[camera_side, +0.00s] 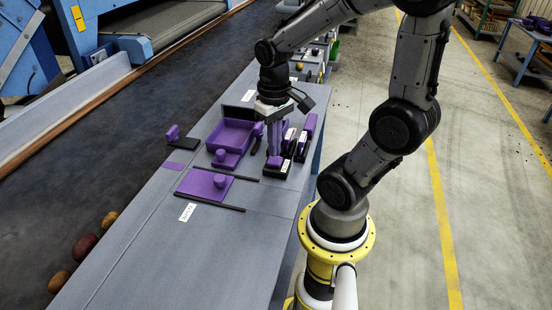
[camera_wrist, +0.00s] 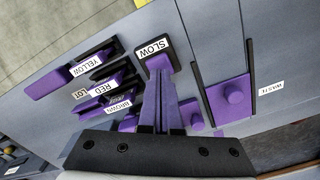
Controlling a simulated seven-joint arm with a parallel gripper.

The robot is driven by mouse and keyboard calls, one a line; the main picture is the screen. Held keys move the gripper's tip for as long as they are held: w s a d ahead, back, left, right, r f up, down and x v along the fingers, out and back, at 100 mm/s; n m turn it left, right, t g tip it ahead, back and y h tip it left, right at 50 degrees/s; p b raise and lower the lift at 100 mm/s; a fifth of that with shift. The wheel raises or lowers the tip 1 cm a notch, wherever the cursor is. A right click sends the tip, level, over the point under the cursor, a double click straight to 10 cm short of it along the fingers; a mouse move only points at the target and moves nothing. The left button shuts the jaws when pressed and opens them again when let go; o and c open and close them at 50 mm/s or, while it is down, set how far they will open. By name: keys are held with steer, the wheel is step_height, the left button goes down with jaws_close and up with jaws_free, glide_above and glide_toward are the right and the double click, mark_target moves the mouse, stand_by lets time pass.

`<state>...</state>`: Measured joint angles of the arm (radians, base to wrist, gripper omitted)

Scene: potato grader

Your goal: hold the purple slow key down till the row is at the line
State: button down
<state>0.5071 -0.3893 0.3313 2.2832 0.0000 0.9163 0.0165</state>
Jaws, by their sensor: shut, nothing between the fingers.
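The purple slow key (camera_wrist: 158,63) sits in a black housing with a white SLOW label (camera_wrist: 154,48); it also shows on the bench in the side view (camera_side: 275,162). My gripper (camera_wrist: 160,74) has its purple fingers together, with nothing between them. Its tips are over the slow key and look to touch it; I cannot tell how far the key is down. In the side view my gripper (camera_side: 274,153) points straight down there. Several potatoes (camera_side: 85,245) lie in a row on the dark belt (camera_side: 50,185), at lower left. I cannot make out the line for certain.
Beside the slow key stand purple parts labelled YELLOW (camera_wrist: 86,67), RED (camera_wrist: 103,89) and BROWN (camera_wrist: 118,107). A knobbed purple plate (camera_side: 192,183) sits between black rails near the WASTE label (camera_side: 187,212). The near bench is clear.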

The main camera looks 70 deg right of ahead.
mark_target(275, 160)
steer(key=shift+f, duration=0.6)
stand_by(0.3)
steer(key=shift+f, duration=0.5)
stand_by(1.8)
step_height(275, 160, up, 7)
steer(key=shift+r, duration=0.1)
stand_by(0.6)
